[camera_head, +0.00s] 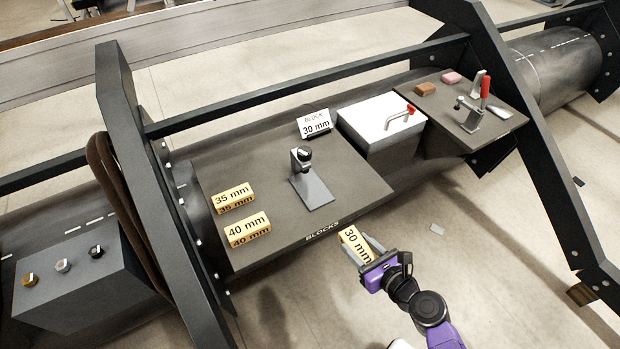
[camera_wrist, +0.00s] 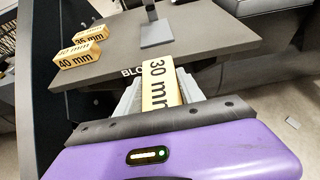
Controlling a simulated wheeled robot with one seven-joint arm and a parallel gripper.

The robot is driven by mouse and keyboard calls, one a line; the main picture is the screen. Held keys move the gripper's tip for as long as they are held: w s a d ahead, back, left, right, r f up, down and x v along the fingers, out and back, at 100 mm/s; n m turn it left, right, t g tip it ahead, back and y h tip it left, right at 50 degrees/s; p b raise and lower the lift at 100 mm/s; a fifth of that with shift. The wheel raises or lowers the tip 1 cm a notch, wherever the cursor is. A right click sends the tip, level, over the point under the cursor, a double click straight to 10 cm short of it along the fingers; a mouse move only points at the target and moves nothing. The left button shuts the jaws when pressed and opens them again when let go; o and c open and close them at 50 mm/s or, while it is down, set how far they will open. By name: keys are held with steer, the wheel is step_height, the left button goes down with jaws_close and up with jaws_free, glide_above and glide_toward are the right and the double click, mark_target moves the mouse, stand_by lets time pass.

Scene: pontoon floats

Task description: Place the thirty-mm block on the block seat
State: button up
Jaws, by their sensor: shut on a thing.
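The thirty-mm block (camera_head: 354,246) is a yellow block with black "30 mm" lettering. My gripper (camera_head: 364,248) is shut on it and holds it just off the front edge of the dark block table, right of the "BLOCKS" label. The wrist view also shows the block (camera_wrist: 160,85) between the grey fingers (camera_wrist: 158,92). A grey metal stand (camera_head: 314,188) with a flat plate and a dark-topped post stands on the table; it may be the block seat, but I cannot tell. A card (camera_head: 314,124) reading "BLOCK 30 mm" stands behind it.
A 35 mm block (camera_head: 233,198) and a 40 mm block (camera_head: 247,229) lie on the table's left side. A white box (camera_head: 381,123) with a red handle stands right of the table. A clamp (camera_head: 476,112) stands on the far-right board. The table's front right is clear.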

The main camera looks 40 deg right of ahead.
mark_target(310, 187)
steer(key=w+d, duration=0.2)
steer(key=w, duration=0.5)
steer(key=w+d+p, duration=0.1)
steer(key=w+d, duration=0.1)
steer(key=w, duration=0.5)
steer(key=w+d, duration=0.2)
steer(key=w, duration=0.6)
steer(key=shift+d, duration=0.15)
steer(key=b+x, duration=0.1)
steer(key=x, duration=0.2)
steer(key=shift+r, duration=0.2)
steer(key=o, duration=1.4)
